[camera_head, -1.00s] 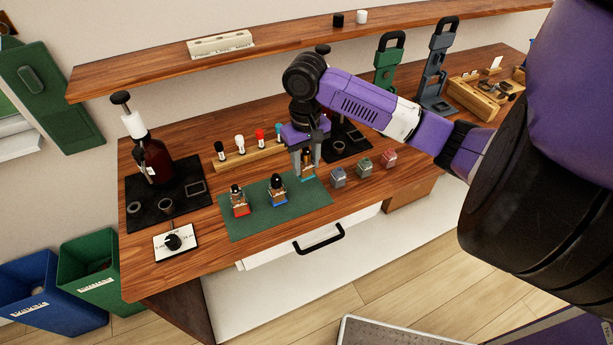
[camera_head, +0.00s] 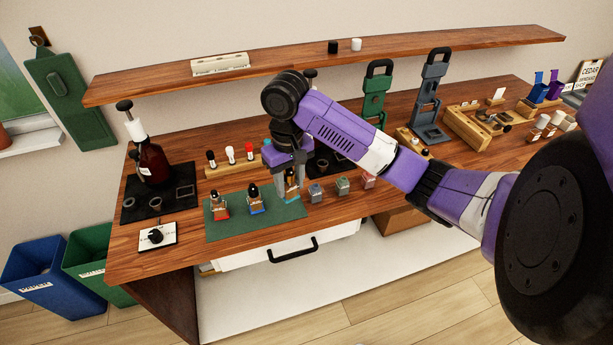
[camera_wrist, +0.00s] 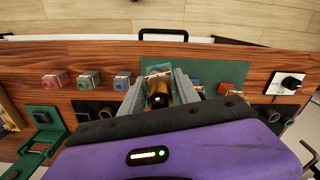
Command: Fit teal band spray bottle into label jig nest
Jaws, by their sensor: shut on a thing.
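An amber dropper bottle with a dark top and a teal band (camera_head: 291,187) stands at the right end of the green mat (camera_head: 238,230). My gripper (camera_head: 290,186) reaches down from above and is shut on this bottle. In the wrist view the bottle (camera_wrist: 158,95) sits between the two grey fingers, with a teal edge near it. Its lower part is partly hidden by the fingers. Wooden fixtures (camera_head: 467,128) stand at the right of the bench; I cannot tell which part is the label jig nest.
A red-band bottle (camera_head: 220,207) and a blue-band bottle (camera_head: 256,201) stand left on the mat. Small grey, green and pink blocks (camera_head: 342,186) lie to the right. A capped rack (camera_head: 232,167) is behind. A shelf (camera_head: 300,65) runs above the bench.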

